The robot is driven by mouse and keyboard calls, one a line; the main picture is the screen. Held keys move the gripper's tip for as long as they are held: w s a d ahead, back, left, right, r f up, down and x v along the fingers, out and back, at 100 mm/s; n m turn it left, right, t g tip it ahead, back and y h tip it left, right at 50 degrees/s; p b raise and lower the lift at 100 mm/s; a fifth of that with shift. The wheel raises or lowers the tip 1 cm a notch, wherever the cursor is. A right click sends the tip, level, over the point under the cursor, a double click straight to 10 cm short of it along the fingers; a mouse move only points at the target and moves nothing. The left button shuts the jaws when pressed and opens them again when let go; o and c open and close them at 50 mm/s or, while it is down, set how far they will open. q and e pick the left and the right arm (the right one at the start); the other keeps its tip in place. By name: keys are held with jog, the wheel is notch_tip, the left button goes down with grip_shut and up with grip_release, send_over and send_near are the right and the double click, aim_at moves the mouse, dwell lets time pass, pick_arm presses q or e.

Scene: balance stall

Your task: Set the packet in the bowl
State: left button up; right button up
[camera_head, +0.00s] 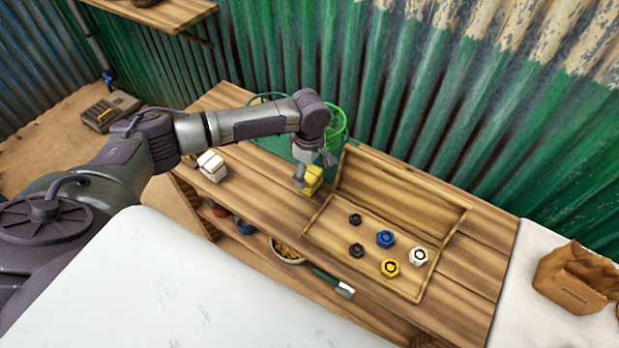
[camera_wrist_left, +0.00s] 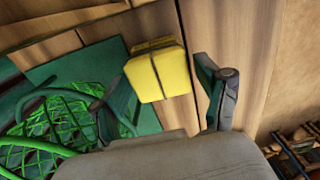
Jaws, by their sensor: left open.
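A yellow packet (camera_head: 313,179) sits on the wooden bench, just left of the tray. In the left wrist view the packet (camera_wrist_left: 157,72) is a yellow block with a dark band across it. My left gripper (camera_head: 307,174) is at the packet from above, with its jaws open. In the left wrist view the packet lies between and slightly beyond the open fingers (camera_wrist_left: 165,82), nearer the left finger; I cannot tell whether they touch. A pale bowl (camera_head: 287,257) with brown contents is partly visible at the shelf under the bench. My right gripper is not in view.
A wooden tray (camera_head: 318,232) holds several hex nuts. A white packet-like block (camera_head: 212,166) is at the left. A green wire basket (camera_head: 338,127) stands behind my arm. A paper bag (camera_head: 575,278) is far right.

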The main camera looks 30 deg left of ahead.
pick_arm(q)
notch_tip(320, 180, down, 2)
jog(key=shift+c, duration=0.2)
jog(key=c, duration=1.1)
